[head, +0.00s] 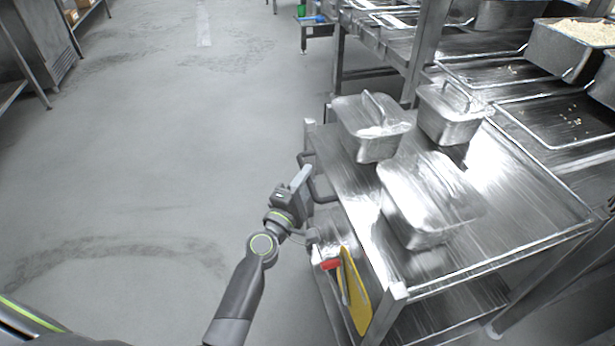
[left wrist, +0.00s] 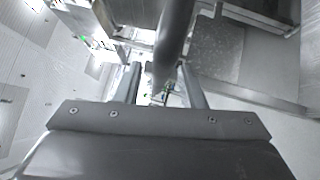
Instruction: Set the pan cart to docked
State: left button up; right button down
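The pan cart (head: 345,185) is a steel cart with a shiny top and a lower shelf, at the right in the head view. A dark bar handle (head: 323,190) sticks out from its left side. My left gripper (head: 304,174) is at this handle. In the left wrist view the dark bar (left wrist: 174,35) runs between the two fingers (left wrist: 160,88). The fingers stand apart, with a gap visible beside the bar, so the gripper looks open around it. Whether a finger touches the bar I cannot tell. My right gripper is not in view.
Lidded steel pans (head: 425,200) stand on the cart top. A yellow board (head: 354,290) and a red-handled tool (head: 330,265) hang at its near left side. A steel counter (head: 560,150) with a rice-filled pan (head: 565,50) lies beyond. The floor (head: 150,150) to the left is clear.

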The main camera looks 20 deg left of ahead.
pick_arm(q)
jog(key=shift+w, duration=0.4)
grip_shut()
jog(key=shift+r, duration=0.1)
